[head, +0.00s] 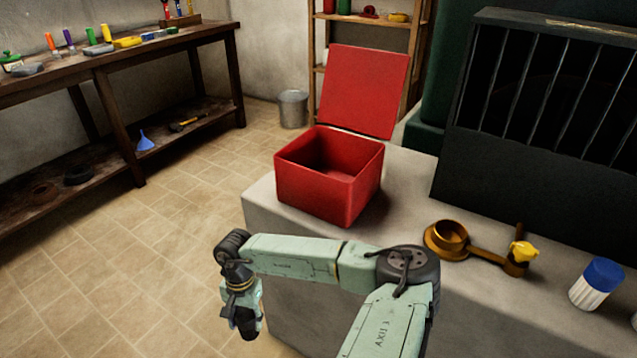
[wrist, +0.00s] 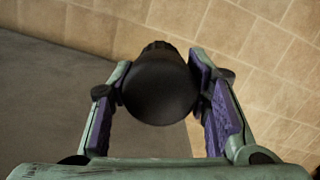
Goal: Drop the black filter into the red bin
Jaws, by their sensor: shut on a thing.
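The red bin (head: 330,190) stands on the pale block with its lid (head: 367,90) raised, and its inside looks empty from here. My gripper (head: 245,320) hangs low in front of the block, left of the bin and nearer to me. In the wrist view my gripper (wrist: 165,110) has its purple pads on either side of the black filter (wrist: 158,92) and is shut on it. The filter's round dark end faces the wrist camera. In the head view the filter is a dark shape (head: 246,325) at the fingers, partly hidden by them.
A brass cup with a handle (head: 450,238) and a blue-capped white jar (head: 597,283) sit on the block (head: 405,170), right of the bin. A dark barred cabinet (head: 545,150) stands behind them. A wooden bench (head: 110,60) is at the left. Open tiled floor lies between.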

